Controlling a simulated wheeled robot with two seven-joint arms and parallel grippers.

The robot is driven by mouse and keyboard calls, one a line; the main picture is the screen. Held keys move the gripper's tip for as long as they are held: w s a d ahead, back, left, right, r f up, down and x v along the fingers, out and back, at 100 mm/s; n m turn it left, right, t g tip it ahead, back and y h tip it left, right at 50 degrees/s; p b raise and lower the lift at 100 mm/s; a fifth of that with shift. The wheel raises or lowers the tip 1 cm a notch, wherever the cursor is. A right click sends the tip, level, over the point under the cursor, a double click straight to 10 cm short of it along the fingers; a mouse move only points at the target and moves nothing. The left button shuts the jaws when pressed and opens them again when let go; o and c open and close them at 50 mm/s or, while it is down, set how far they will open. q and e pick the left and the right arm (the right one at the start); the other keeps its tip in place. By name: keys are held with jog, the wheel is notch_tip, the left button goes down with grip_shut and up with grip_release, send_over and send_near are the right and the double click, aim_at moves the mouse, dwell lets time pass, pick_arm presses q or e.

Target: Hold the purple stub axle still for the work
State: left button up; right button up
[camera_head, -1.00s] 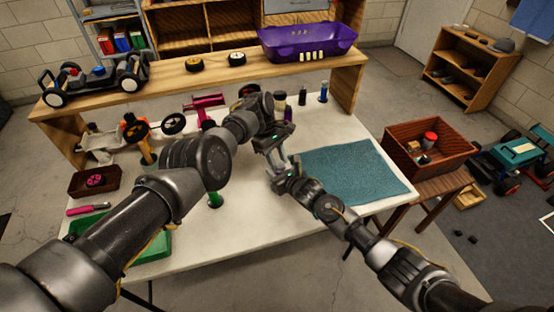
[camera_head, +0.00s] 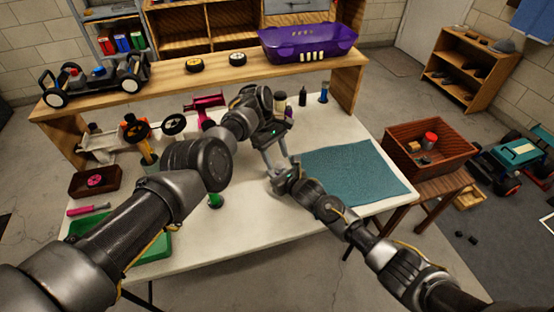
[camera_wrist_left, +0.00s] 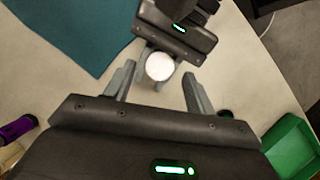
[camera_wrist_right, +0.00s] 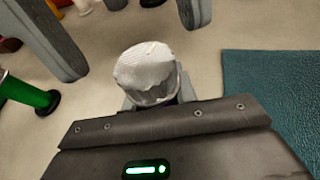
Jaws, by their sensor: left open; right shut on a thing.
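I cannot make out the purple stub axle for certain in any view. My right gripper (camera_head: 284,177) is shut on a pale, roughly cylindrical piece (camera_wrist_right: 150,75) and holds it above the white table. The round white end of this piece also shows in the left wrist view (camera_wrist_left: 160,66). My left gripper (camera_head: 277,164) is open, just above and facing the right gripper. In the left wrist view its fingertips (camera_wrist_left: 158,73) stand apart, one on either side of the white end in the picture. I cannot tell whether they touch it.
A teal mat (camera_head: 355,172) lies on the table at right. A magenta part (camera_head: 205,103) stands behind my left arm. A green tray (camera_head: 152,246) is at the left front. A green-and-black upright item (camera_wrist_right: 28,95) stands near the grippers. A wooden shelf (camera_head: 185,82) spans the back.

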pick_arm(q)
jog(key=v, duration=1)
jog(key=shift+a+r, duration=0.1)
jog(key=t+y, duration=0.3)
send_near(280, 165)
notch_tip(280, 165, down, 8)
jog(key=shift+w+f, duration=0.1)
jog(key=shift+f, duration=0.15)
dwell(0.6)
jog(key=c, duration=1)
